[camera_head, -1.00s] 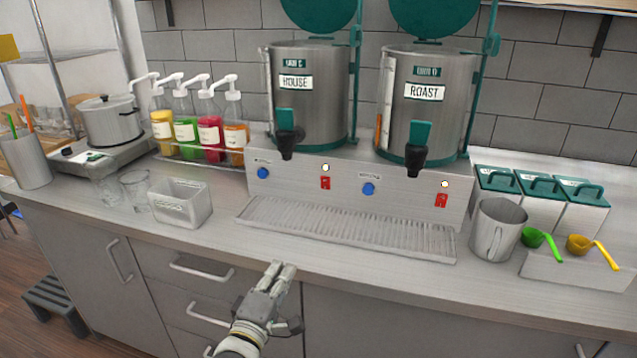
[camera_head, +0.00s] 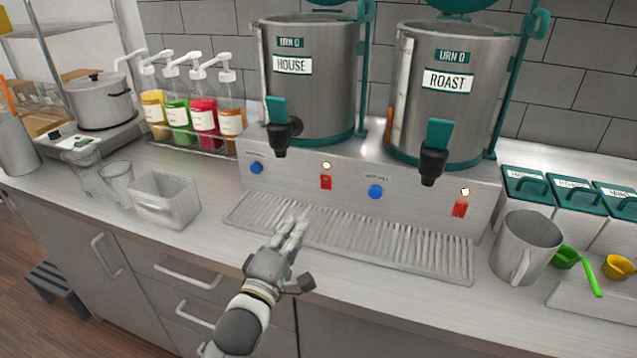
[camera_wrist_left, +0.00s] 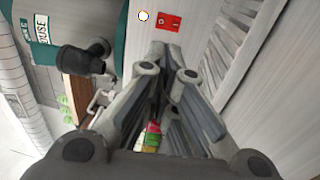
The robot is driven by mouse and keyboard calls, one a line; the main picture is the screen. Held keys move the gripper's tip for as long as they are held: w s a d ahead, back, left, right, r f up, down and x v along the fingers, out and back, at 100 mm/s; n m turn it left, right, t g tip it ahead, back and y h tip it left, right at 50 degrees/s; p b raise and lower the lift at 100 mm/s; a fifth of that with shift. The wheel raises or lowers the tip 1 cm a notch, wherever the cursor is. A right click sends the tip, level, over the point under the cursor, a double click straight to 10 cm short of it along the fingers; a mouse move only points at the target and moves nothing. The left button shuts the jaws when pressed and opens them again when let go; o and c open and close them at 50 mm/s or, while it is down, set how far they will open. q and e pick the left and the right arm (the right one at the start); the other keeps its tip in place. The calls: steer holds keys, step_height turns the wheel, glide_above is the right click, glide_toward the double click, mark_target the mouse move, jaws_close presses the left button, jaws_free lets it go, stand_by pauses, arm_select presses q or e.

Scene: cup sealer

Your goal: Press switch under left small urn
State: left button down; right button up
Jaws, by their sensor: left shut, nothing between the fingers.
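The left urn (camera_head: 312,85), labelled HOUSE, stands on the steel base beside the right urn (camera_head: 452,95), labelled ROAST. Under the left urn, the base front has a red switch (camera_head: 326,182) with a lit round lamp (camera_head: 326,165) above it and a blue knob (camera_head: 256,168) to its left. The red switch also shows in the left wrist view (camera_wrist_left: 169,22), beyond the fingertips. My left gripper (camera_head: 297,222) is shut and empty, over the near edge of the drip tray, below and in front of the switch, apart from it. My right gripper is not in view.
The ribbed drip tray (camera_head: 400,250) lies before the base. A steel pitcher (camera_head: 527,245) stands right of it, and a grey bin (camera_head: 165,203) and clear glasses (camera_head: 116,180) stand left. Black taps (camera_head: 281,135) overhang the base front.

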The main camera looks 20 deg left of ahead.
arm_select(q)
steer(key=shift+w, duration=0.35)
steer(key=p, duration=0.2)
glide_toward(321, 179)
steer(key=w, duration=0.4)
steer(key=w+p, duration=0.1)
steer(key=w, duration=0.1)
steer(key=shift+r, duration=0.4)
steer(key=shift+w, duration=0.6)
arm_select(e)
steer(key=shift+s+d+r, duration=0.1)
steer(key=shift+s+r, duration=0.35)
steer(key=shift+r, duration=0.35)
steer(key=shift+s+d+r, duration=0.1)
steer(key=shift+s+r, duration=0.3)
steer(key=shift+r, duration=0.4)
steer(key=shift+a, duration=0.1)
